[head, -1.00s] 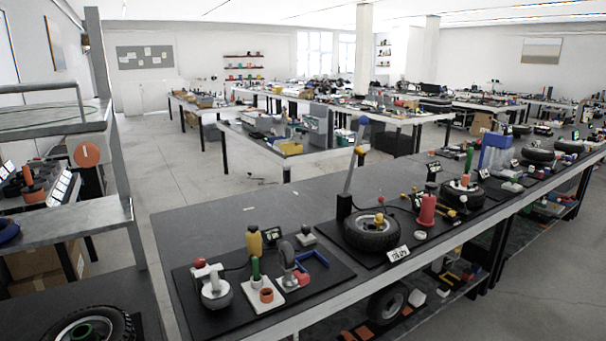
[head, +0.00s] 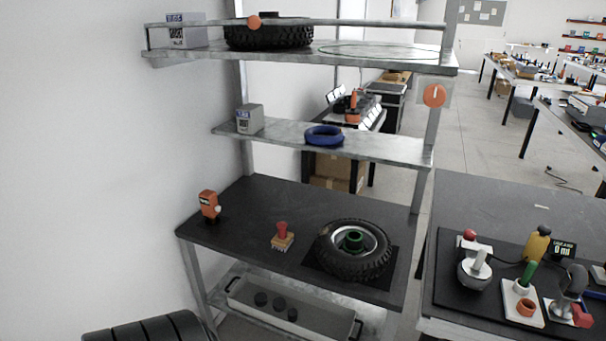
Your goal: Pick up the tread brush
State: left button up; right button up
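The tread brush (head: 283,239) appears to be the small brush with a red knob handle, a tan block and bristles underneath. It stands upright on the dark work surface (head: 255,207) of the shelf unit, left of a tire (head: 353,249) with a green hub piece. Nothing covers it. Neither of my grippers shows in the head view.
An orange device (head: 209,206) stands left of the brush. Shelves above hold a grey box (head: 250,118), a blue ring (head: 324,135) and another tire (head: 269,33). A tray (head: 290,317) sits below. The right bench (head: 490,212) holds several tools.

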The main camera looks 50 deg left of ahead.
aim_at(283, 239)
jog(key=u, duration=1.85)
